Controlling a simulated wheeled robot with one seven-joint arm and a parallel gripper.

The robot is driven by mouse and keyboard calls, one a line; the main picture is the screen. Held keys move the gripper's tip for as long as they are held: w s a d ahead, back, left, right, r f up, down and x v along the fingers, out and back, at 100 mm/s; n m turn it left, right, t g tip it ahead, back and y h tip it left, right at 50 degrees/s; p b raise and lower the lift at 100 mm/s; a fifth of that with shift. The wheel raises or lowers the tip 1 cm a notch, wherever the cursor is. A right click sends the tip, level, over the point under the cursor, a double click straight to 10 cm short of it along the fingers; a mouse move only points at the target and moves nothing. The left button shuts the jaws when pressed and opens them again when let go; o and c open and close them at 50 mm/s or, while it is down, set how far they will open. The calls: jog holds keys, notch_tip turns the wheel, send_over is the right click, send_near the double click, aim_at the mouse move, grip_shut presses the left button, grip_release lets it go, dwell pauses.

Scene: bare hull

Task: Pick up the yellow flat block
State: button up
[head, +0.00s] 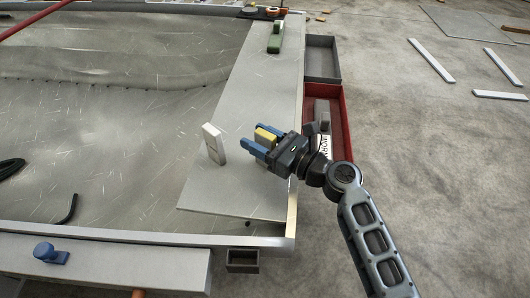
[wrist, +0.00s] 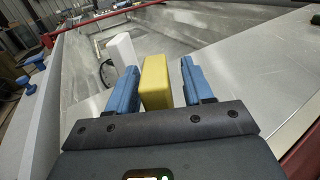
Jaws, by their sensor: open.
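The yellow flat block (wrist: 156,82) stands upright between the two blue fingers of my gripper (wrist: 157,85) in the wrist view. A gap shows on its right side, and it is close to the left finger; I cannot tell whether they touch. In the head view my gripper (head: 262,149) is over the grey metal plank, and the yellow block (head: 264,135) shows partly behind the fingers. The gripper is open around the block. The block's lower part is hidden by the gripper.
A white block (head: 214,143) stands just left of my gripper on the plank (head: 250,195). A green tool (head: 275,37) lies at the plank's far end. A red tray (head: 336,110) and a grey tray (head: 321,58) hang along the right edge. A blue knob (head: 45,253) is front left.

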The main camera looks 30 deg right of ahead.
jog(key=shift+w, duration=0.1)
jog(key=shift+c, duration=0.2)
grip_shut()
jog(key=shift+r, duration=0.1)
dwell(0.4)
